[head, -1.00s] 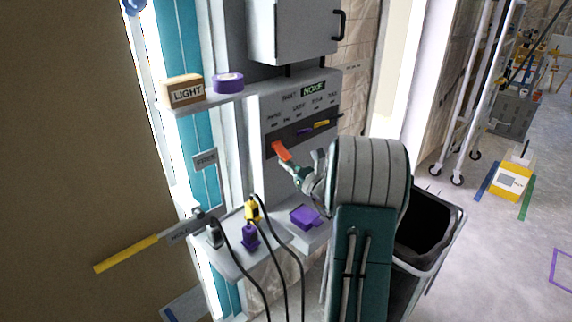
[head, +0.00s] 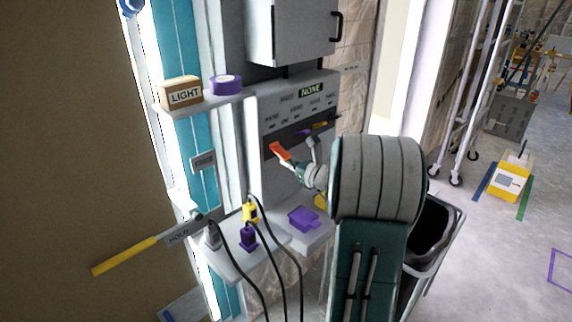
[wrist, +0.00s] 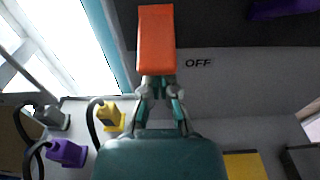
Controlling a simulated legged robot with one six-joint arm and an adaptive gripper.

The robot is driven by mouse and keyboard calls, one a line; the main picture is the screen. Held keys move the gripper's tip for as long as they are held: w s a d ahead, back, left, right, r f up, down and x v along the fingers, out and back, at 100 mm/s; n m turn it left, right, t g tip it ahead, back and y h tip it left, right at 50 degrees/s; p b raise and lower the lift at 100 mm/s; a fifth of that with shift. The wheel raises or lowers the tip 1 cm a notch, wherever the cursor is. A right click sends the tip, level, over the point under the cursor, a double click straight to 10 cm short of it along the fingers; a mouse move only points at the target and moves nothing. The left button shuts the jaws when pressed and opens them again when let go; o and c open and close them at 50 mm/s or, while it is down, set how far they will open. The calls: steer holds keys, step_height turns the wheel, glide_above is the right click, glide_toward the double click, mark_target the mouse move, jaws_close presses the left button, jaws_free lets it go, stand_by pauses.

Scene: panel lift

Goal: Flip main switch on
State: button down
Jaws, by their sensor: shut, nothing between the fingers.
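The orange switch lever (head: 281,152) sticks out of the dark slot at the left of the grey panel (head: 284,180). In the wrist view the orange lever (wrist: 156,40) stands just ahead of my fingertips, above and left of an "OFF" label (wrist: 198,62). My gripper (head: 295,164) is shut and empty, with its tips at the lever's lower end; the wrist view also shows the gripper (wrist: 159,86). I cannot tell if they touch. The small display (head: 311,90) above reads "NONE". Purple (head: 304,132) and yellow (head: 321,125) levers sit farther right in the slot.
A shelf above holds a "LIGHT" box (head: 182,93) and a purple tape roll (head: 226,84). Below, a ledge holds yellow (head: 250,212) and purple (head: 248,238) plugs with black cables. A purple piece (head: 304,219) lies right of them. A bin (head: 432,235) stands right of my arm.

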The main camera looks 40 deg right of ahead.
mark_target(282, 151)
steer(key=shift+s+r+g, duration=0.2)
steer(key=shift+r+g, duration=0.5)
steer(key=shift+g, duration=0.55)
steer(key=shift+s+r+g, duration=0.2)
steer(key=shift+r+g, duration=0.45)
steer(key=shift+g, duration=0.6)
steer(key=shift+r, duration=0.8)
